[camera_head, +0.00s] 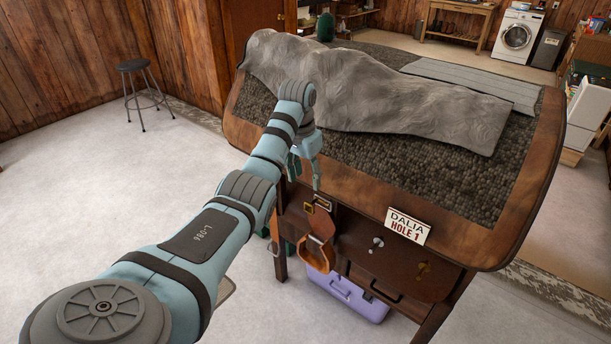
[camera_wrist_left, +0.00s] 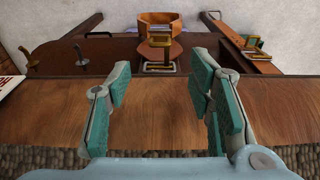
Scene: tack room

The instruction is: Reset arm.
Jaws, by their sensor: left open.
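My left arm reaches in from the lower left of the head view, with its left gripper (camera_head: 304,178) pointing down at the front edge of a wooden stand (camera_head: 240,118). In the left wrist view, the gripper (camera_wrist_left: 160,82) has its two teal-padded fingers spread wide with nothing between them. Beyond the fingers, a brown leather loop with a buckle (camera_wrist_left: 160,48) hangs on the stand's front; it also shows in the head view (camera_head: 316,252). My right gripper is not in view.
A grey cloth (camera_head: 370,92) lies on the stand's dark pebbly top. A sign reading "DALIA HOLE 1" (camera_head: 408,225) and metal hooks are on its front. A purple box (camera_head: 345,294) sits beneath. A stool (camera_head: 140,85) stands left; the floor there is clear.

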